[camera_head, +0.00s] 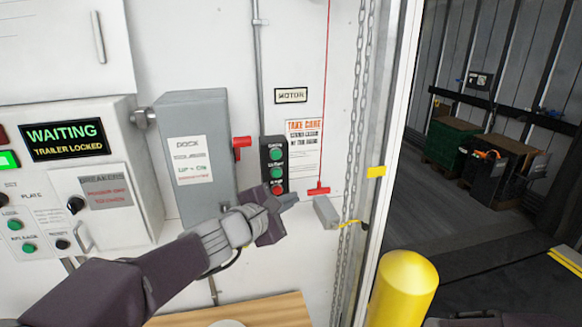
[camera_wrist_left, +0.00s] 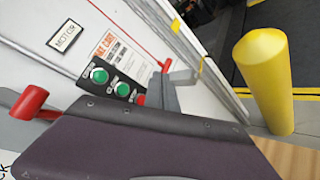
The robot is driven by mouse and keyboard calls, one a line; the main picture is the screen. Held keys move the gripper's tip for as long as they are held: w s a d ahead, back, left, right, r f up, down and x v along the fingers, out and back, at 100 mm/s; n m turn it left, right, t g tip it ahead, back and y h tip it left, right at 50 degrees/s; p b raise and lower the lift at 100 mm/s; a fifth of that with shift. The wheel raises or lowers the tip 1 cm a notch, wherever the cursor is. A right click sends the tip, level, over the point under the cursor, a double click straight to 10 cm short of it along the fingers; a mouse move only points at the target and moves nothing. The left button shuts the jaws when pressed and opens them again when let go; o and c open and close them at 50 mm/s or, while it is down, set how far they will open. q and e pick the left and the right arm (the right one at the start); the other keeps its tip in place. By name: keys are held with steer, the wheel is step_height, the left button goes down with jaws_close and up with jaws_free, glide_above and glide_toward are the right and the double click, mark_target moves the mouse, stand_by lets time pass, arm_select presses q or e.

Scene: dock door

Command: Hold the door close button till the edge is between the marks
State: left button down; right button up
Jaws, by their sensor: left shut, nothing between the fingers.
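A black button box (camera_head: 264,150) on the white wall has two green buttons above a red one; their labels are too small to read surely. The upper green button (camera_wrist_left: 99,75), middle green button (camera_wrist_left: 122,89) and red button (camera_wrist_left: 141,99) also show in the left wrist view. My left gripper (camera_head: 290,199) is shut and empty, just below and right of the red button; I cannot tell whether it touches the box. It also shows in the wrist view (camera_wrist_left: 178,80). A yellow mark (camera_head: 376,171) is on the door frame. The door's edge is not visible.
A grey box (camera_head: 195,120) with a red lever (camera_head: 241,142) is left of the buttons. A red pull handle (camera_head: 318,190) and grey sensor box (camera_head: 326,212) are close right of my gripper. A yellow bollard (camera_head: 403,285) stands before the open doorway. A panel (camera_head: 62,134) reads WAITING, TRAILER LOCKED.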

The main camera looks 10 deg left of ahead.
arm_select(q)
steer(key=s+a, duration=0.1)
steer(key=a, duration=0.1)
steer(key=p, duration=0.4)
glide_toward(277, 173)
steer(key=shift+w+d+f, duration=1.2)
steer(key=shift+w+d, duration=1.15)
arm_select(e)
steer(key=r, duration=0.3)
steer(key=a+r, duration=0.1)
steer(key=shift+s+r, duration=0.2)
steer(key=shift+s, duration=0.1)
arm_select(q)
steer(key=shift+s+a, duration=0.1)
steer(key=shift+a, duration=0.1)
arm_select(e)
steer(key=shift+s+a, duration=0.1)
arm_select(q)
steer(key=shift+d, duration=0.1)
